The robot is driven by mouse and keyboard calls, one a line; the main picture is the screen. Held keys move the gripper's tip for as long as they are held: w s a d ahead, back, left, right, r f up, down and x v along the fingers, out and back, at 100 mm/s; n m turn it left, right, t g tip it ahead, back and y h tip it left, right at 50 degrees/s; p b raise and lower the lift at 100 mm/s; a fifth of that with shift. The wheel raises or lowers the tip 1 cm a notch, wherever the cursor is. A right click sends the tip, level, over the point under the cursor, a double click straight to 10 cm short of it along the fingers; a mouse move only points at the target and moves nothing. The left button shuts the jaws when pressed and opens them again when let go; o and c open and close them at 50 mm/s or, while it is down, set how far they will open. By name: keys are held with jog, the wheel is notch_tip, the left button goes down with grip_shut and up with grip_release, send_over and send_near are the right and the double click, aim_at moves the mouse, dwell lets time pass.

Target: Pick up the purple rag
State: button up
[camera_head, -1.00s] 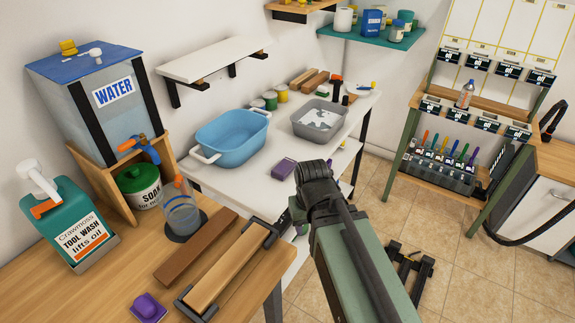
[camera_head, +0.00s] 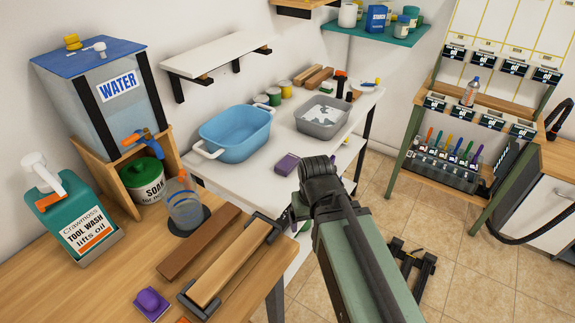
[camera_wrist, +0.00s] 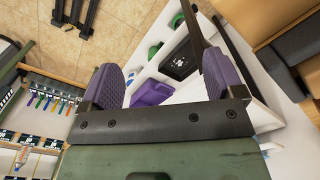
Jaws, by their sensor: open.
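In the wrist view a purple, cloth-like piece (camera_wrist: 152,92) lies on a white surface, seen between my fingers; it looks like the rag. My gripper (camera_wrist: 166,78) is open and empty, its two purple-padded fingers spread apart. The purple piece is beyond the fingertips, apart from them. My gripper's fingers are mostly hidden behind my arm there, beside the table's front edge.
A blue basin (camera_head: 235,135) and a grey tub (camera_head: 323,118) stand on the white table. A black labelled box (camera_wrist: 180,60) is close to the purple piece. A purple knobbed item (camera_head: 151,303) and wooden blocks lie on the wooden bench. A dark frame (camera_head: 412,265) stands on the floor.

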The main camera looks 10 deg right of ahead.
jog(key=w+r+p, duration=0.3)
jog(key=w, duration=0.2)
notch_tip(320, 180, up, 3)
jog(key=n+p, duration=0.3)
jog(key=n, duration=2.4)
send_over(287, 162)
notch_tip(287, 162, down, 11)
jog(key=b, duration=1.1)
jog(key=shift+w+d, duration=0.1)
jog(key=shift+w, duration=0.05)
jog(key=shift+r, duration=0.25)
jog(key=c, duration=1)
